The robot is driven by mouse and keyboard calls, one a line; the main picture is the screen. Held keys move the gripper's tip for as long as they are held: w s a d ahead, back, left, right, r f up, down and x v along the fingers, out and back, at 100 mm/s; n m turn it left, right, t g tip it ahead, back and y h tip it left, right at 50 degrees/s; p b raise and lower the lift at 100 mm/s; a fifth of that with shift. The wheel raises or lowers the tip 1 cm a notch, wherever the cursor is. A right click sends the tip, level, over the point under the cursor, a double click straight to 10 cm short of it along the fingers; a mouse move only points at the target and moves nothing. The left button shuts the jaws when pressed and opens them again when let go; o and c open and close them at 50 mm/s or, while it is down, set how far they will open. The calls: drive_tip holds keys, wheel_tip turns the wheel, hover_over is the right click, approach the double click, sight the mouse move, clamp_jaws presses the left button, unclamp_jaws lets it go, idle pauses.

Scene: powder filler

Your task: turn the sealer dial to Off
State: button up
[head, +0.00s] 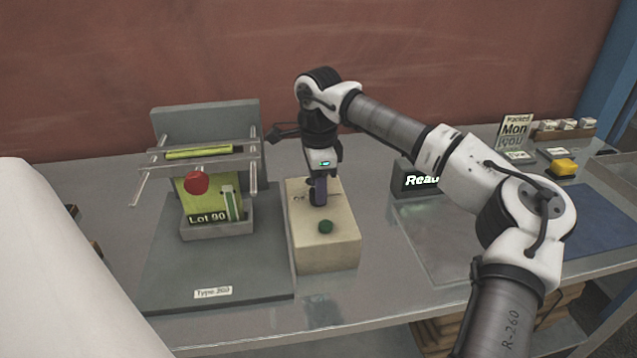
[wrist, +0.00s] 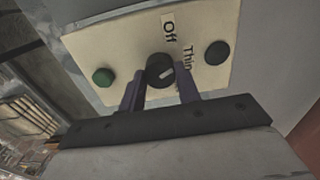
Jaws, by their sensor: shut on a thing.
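The sealer's cream control box (head: 335,255) stands at the middle of the bench, with its panel (wrist: 120,50) filling the wrist view. The round black dial (wrist: 158,70) has a short white mark that lies slantwise, its right end towards the "Thin" label (wrist: 187,60) rather than the "Off" label (wrist: 169,27). My gripper (wrist: 158,88) points down at the panel, its two purple fingers shut on the dial from either side. In the head view my gripper (head: 319,203) hides the dial.
A green button (wrist: 103,77) and a dark round knob (wrist: 216,52) flank the dial. A display (head: 415,180) sits behind right.

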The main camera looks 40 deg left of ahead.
drive_tip(key=n+p, duration=0.1)
drive_tip(key=n, duration=0.5)
drive_tip(key=shift+r+n, duration=0.1)
drive_tip(key=shift+n, duration=0.3)
idle(0.4)
drive_tip(key=o, duration=1)
wheel_tip(320, 180, up, 14)
drive_tip(key=shift+f+b, duration=0.1)
drive_tip(key=shift+b, duration=1.05)
